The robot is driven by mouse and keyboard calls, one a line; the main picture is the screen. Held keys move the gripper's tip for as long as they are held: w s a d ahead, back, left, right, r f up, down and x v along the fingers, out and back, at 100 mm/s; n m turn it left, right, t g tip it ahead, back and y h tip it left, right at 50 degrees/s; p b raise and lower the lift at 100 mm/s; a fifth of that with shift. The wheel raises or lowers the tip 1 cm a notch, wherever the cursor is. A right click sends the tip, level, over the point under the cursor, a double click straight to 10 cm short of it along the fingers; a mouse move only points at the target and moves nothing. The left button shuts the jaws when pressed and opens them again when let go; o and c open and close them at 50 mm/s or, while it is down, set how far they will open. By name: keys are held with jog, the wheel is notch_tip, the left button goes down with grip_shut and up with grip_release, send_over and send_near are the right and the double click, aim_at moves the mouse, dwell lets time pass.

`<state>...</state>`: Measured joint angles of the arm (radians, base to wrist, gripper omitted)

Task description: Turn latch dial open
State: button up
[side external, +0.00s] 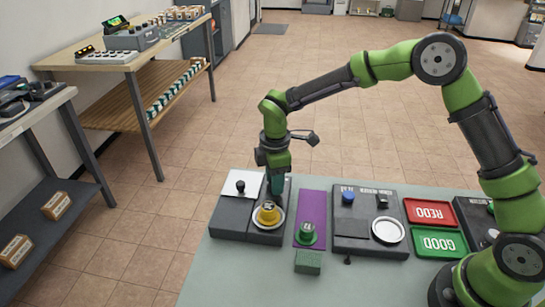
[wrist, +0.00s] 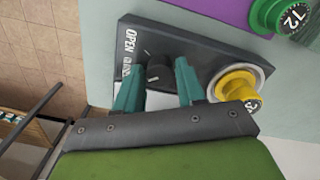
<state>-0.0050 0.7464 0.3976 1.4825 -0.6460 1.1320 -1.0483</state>
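The dark latch dial (wrist: 159,72) sits on a dark grey panel (wrist: 205,48), with the word OPEN printed near the panel's left end in the wrist view. My gripper (wrist: 157,66) has its two teal fingers apart, one on each side of the dial in that view. Gaps show between the fingers and the dial, so I see no grip on it. In the side view my gripper (side external: 277,184) points down over the dark unit (side external: 233,217), and the fingers hide the dial there. Whether the fingertips reach the dial's height is unclear.
A yellow numbered piece (side external: 267,213) sits in a pale round dish beside my gripper. A purple strip (side external: 311,204) with a green piece (side external: 307,234) lies to the right. A second control box (side external: 358,221), a red tray (side external: 430,212) and a green tray (side external: 438,243) stand farther right.

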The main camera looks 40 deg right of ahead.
jog(key=c, duration=0.6)
jog(key=shift+c, duration=0.2)
jog(key=shift+m, duration=0.3)
jog(key=m, duration=0.6)
jog(key=shift+m, duration=0.3)
jog(key=m, duration=0.6)
jog(key=shift+m, duration=0.4)
jog(key=o, duration=1.1)
jog(key=shift+c, duration=0.2)
